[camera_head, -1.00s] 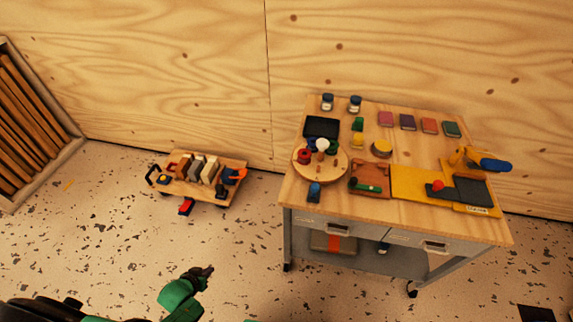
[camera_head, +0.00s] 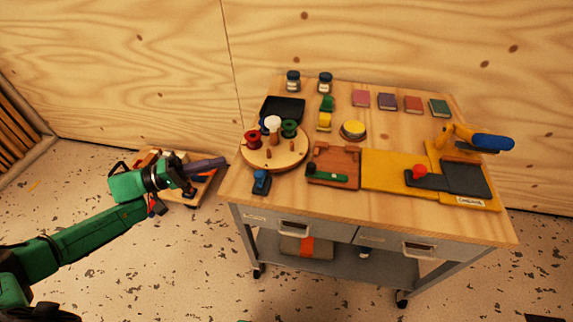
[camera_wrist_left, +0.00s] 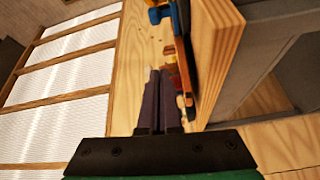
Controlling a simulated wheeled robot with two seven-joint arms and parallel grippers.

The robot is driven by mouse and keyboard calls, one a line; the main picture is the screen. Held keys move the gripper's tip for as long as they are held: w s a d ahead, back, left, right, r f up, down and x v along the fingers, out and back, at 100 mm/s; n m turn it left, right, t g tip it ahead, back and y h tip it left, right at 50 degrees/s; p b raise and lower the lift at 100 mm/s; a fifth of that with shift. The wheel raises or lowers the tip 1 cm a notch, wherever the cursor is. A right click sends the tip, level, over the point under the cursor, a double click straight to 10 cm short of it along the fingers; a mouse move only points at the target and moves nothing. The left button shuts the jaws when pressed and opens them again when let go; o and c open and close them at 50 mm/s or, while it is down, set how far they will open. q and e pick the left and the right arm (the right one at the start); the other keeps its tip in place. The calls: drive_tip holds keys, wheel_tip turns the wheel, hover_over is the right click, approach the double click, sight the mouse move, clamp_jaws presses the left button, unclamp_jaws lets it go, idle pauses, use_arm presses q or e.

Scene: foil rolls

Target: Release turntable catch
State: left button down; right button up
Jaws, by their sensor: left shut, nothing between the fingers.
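The turntable (camera_head: 272,160) is a round wooden disc on the left part of the workbench, carrying red, blue, white and green spools. A small blue catch (camera_head: 261,183) sits at its front edge, near the bench's front left corner. My left gripper (camera_head: 224,161) is shut and empty, its dark purple fingers pointing right toward the bench, left of the turntable and apart from the catch in the head view. The closed fingers also show in the left wrist view (camera_wrist_left: 160,75), beside the wooden bench edge (camera_wrist_left: 222,40). My right gripper is out of view.
A low cart (camera_head: 205,186) with blocks stands behind my left arm, left of the workbench (camera_head: 340,205). A brown board (camera_head: 333,153), yellow mat (camera_head: 392,172) and black tray (camera_head: 283,107) lie near the turntable. Floor in front is free.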

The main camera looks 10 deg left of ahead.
sight(254, 163)
use_arm(q)
drive_tip(key=x, duration=0.9)
drive_tip(key=shift+d+r, duration=0.2)
drive_tip(key=shift+d, duration=0.05)
drive_tip(key=s, duration=0.1)
drive_tip(key=s+p, duration=0.1)
drive_tip(key=s, duration=0.1)
drive_tip(key=shift+s+d+f, duration=0.15)
drive_tip(key=shift+s+f, duration=0.2)
drive_tip(key=shift+s, duration=0.1)
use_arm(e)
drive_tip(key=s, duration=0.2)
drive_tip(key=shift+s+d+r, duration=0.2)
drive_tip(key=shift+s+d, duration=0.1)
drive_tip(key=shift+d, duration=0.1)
